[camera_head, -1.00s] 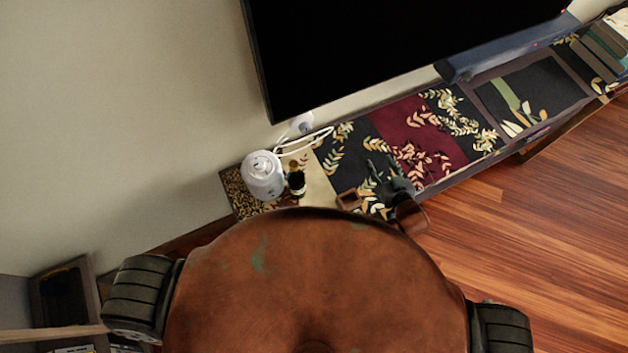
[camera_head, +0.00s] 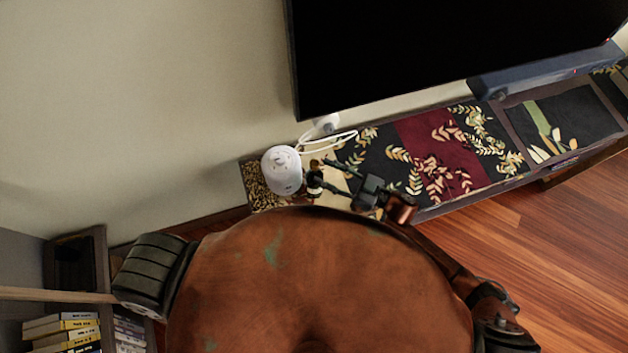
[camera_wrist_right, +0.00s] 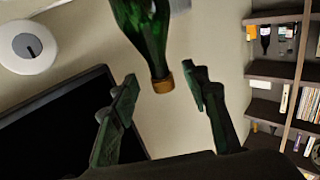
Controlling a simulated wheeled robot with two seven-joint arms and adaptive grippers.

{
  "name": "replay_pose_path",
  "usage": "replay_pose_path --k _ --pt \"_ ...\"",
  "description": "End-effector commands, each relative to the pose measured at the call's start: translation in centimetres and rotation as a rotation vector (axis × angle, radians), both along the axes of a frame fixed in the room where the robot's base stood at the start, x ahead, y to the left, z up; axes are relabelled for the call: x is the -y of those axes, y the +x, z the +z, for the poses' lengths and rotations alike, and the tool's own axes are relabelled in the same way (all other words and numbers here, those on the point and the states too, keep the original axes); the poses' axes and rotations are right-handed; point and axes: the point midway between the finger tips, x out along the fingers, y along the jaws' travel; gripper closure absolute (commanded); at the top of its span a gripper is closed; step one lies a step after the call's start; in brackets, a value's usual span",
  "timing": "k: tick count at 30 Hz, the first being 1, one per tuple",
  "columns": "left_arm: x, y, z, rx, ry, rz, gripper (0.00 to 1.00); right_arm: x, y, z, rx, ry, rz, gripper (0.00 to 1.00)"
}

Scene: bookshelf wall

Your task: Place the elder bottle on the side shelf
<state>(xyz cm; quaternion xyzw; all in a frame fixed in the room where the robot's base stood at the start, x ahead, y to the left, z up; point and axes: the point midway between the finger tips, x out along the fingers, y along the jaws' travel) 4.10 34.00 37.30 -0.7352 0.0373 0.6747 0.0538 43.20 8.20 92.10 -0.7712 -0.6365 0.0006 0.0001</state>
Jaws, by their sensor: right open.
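A dark green bottle (camera_head: 314,185) stands at the left end of the long, low cabinet, beside a white rounded device. Its label cannot be read. My right gripper (camera_head: 325,176) is open, with its fingers reaching left to the bottle. In the right wrist view, the green bottle (camera_wrist_right: 147,35) with its gold cap lies between and beyond the open fingers of my right gripper (camera_wrist_right: 163,85). Clear gaps show on both sides of the cap. My left gripper is not in view.
A large black screen (camera_head: 430,50) hangs above the cabinet (camera_head: 440,150). A bookshelf (camera_head: 75,300) with books is at lower left. The right wrist view shows shelves (camera_wrist_right: 265,70) with bottles and books.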

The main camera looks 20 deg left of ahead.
Motion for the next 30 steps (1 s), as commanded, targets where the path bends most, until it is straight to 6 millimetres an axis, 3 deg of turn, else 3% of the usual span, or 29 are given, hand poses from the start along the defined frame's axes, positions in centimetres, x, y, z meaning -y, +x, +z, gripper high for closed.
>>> replay_pose_path --k 9,18,30 --pt "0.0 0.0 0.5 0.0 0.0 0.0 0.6 -4.2 0.9 -0.1 0.001 0.001 -0.001 0.58" --pt "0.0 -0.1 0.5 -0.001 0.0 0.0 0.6 -4.5 0.9 -0.2 0.001 0.0 -0.002 0.58" --pt "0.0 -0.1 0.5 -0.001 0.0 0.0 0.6 -4.5 0.9 -0.2 0.001 0.0 -0.002 0.86"
